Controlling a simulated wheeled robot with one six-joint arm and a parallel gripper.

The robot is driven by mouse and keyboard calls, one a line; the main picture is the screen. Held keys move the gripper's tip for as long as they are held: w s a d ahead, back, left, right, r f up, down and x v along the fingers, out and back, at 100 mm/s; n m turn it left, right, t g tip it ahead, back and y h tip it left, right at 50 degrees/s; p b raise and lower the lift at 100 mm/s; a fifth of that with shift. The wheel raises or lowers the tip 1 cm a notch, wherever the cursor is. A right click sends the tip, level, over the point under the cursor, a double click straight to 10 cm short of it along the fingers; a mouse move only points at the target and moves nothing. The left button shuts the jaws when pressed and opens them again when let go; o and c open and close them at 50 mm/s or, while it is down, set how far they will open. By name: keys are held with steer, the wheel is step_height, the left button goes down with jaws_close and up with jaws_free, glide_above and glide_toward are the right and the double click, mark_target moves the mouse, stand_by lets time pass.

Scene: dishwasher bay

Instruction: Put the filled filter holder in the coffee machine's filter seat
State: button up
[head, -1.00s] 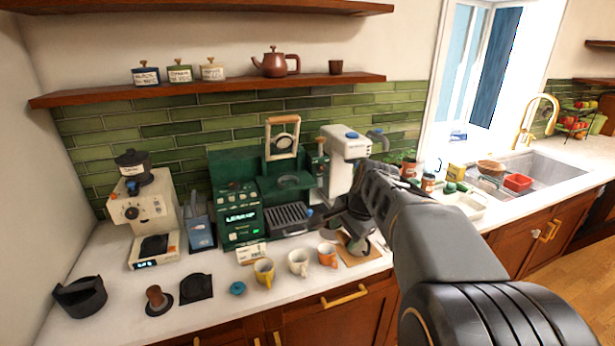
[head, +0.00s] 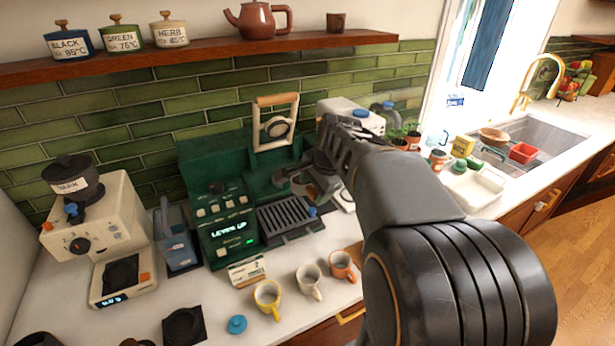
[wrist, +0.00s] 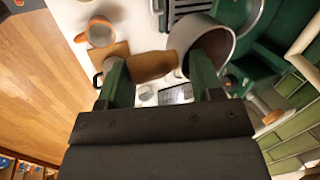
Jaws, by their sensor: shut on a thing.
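The green coffee machine (head: 222,215) stands against the tiled wall, its wooden-handled lever (head: 276,102) raised and its display reading "LEVER UP". My gripper (head: 305,180) is just right of its brew area, above the right end of the drip tray (head: 287,218). It is shut on the filter holder, a grey round cup with brown inside (head: 325,187). In the wrist view the cup's rim (wrist: 232,45) shows behind my right finger, close to a green curved part of the machine (wrist: 238,12). My gripper and arm partly hide the filter seat; I cannot tell whether holder and seat touch.
Yellow (head: 267,297), white (head: 309,282) and orange (head: 343,266) mugs stand in front of the machine. A cream grinder (head: 95,225) and a blue-grey container (head: 177,240) are to its left. A white appliance (head: 350,115) stands behind my arm.

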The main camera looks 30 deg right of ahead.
steer(key=shift+w+d+f, duration=0.1)
steer(key=shift+w+f, duration=0.15)
steer(key=shift+w, duration=0.7)
steer(key=w+f+p, duration=0.1)
steer(key=w+f, duration=0.3)
steer(key=w, duration=0.6)
steer(key=shift+w+f, duration=0.1)
steer(key=shift+f, duration=0.25)
stand_by(0.9)
steer(key=o, duration=1.2)
steer(key=shift+c, duration=0.2)
